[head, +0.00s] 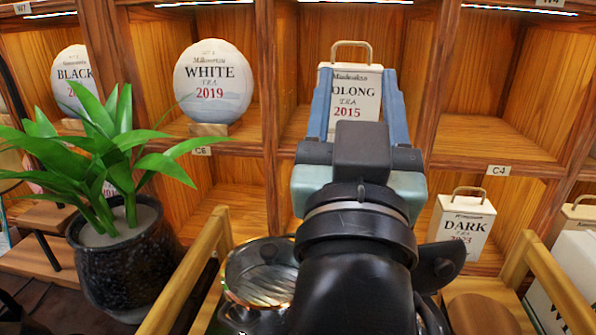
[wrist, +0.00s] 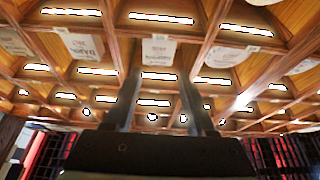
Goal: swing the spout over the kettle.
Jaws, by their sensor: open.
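My gripper (head: 357,80) is raised in front of the shelf, its two blue fingers apart with nothing held between them. In the wrist view my gripper (wrist: 156,75) also shows its fingers apart, pointing at the shelf wall. A round, shiny vessel with a metal rim (head: 262,272) stands low, left of my arm; it may be the kettle, but my arm hides part of it. A dark rounded part (head: 440,262) shows right of my arm; I cannot tell what it belongs to. I cannot make out a spout in either view.
The wooden shelf holds a round WHITE tea cake (head: 213,82), a BLACK cake (head: 72,80), an OLONG box (head: 355,100) behind my fingers and a DARK box (head: 461,228). A potted plant (head: 125,225) stands left. Wooden rails (head: 185,285) flank the vessel.

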